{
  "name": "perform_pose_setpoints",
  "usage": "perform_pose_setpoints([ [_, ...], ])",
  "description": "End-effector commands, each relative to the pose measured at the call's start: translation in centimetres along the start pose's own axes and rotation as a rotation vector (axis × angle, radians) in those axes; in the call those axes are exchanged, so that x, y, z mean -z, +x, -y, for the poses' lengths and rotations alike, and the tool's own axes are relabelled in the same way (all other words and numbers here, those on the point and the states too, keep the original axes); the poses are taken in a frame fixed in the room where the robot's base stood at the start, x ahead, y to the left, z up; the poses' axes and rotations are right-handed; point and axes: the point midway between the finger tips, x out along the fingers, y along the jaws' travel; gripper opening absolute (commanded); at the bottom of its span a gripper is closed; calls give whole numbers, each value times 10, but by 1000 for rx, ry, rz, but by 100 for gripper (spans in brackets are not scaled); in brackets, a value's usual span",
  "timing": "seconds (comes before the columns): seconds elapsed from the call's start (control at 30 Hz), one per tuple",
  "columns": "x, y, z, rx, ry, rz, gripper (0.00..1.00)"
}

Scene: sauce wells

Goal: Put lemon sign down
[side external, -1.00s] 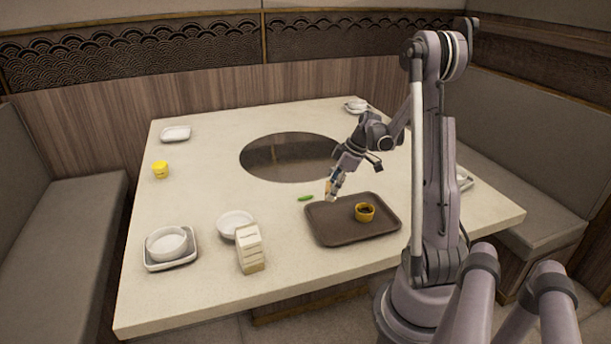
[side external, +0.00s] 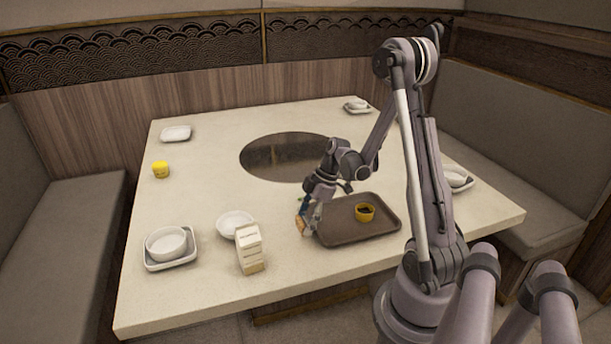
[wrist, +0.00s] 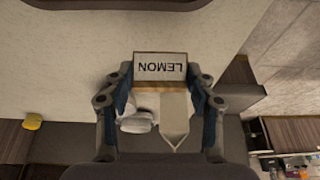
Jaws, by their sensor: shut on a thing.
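The lemon sign (wrist: 160,67) is a white card with the black word LEMON on a light wooden base, and it reads upside down in the wrist view. My gripper (wrist: 160,86) is shut on it, with one finger on each side. In the side view my gripper (side external: 308,224) is low over the table at the left edge of the brown tray (side external: 372,234), and only a small tan part of the sign (side external: 300,226) shows. I cannot tell whether the sign touches the table.
To the left are a cream carton (side external: 249,250), a white dish (side external: 235,224) and a bowl (side external: 166,241) on a square plate. A yellow pot (side external: 160,169) stands far left. The round dark table centre (side external: 285,157) lies behind.

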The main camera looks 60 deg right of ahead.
Motion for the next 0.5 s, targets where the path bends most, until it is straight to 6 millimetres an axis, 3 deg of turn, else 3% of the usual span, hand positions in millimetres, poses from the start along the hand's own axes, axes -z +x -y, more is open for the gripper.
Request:
perform_pose_setpoints([
  [0.2, 14, 20, -6, 0, 0, 0, 34],
  [0.5, 5, 46, -7, -1, 2, 0, 34],
])
